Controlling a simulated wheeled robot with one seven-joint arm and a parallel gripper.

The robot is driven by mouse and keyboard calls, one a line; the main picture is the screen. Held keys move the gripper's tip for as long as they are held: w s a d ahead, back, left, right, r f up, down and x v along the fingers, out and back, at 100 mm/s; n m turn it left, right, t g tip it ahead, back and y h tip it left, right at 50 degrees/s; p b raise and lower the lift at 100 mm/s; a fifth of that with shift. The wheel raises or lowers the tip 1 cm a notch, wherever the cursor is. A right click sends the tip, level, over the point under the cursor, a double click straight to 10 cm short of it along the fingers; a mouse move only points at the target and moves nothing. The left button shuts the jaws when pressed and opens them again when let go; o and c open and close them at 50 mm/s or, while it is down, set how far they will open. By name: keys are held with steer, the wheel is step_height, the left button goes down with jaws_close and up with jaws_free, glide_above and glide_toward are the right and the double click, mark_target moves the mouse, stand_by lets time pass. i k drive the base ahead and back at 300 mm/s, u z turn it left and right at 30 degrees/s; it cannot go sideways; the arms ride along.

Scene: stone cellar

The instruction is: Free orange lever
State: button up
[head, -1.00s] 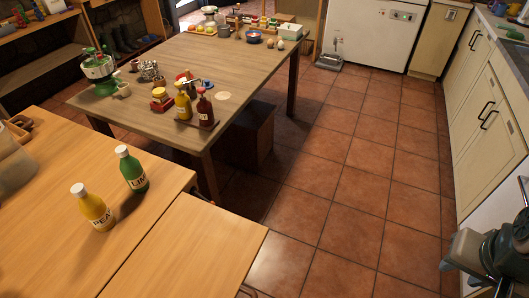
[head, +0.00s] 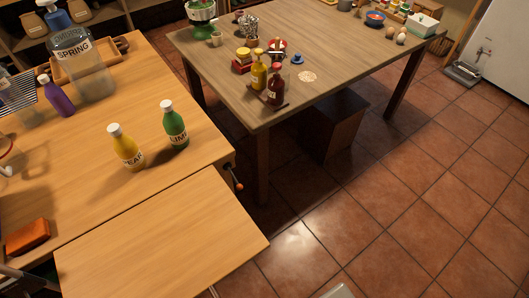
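A small lever with an orange-red tip (head: 238,186) shows in the head view. It sticks out from a dark mount at the right end of the near wooden table (head: 75,170), just below the tabletop's corner. It is small here, and I cannot tell how it is fixed or whether anything blocks it. A lower wooden leaf or board (head: 165,245) adjoins the table end in front of the lever. My gripper is not in view.
A yellow bottle (head: 127,150) and a green bottle (head: 174,127) stand near the table's right end. A purple bottle (head: 58,98), a glass jar (head: 82,68) and an orange block (head: 27,237) are farther left. Another laden table (head: 330,50) stands behind. Tiled floor (head: 400,220) is open at right.

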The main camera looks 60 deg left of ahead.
mark_target(239, 186)
steer(key=u, duration=2.1)
steer(key=k, duration=1.35)
steer(key=z, duration=0.7)
steer(key=i, duration=1.3)
steer(key=u, duration=1.1)
steer(key=i, duration=0.6)
steer(key=u, duration=0.65)
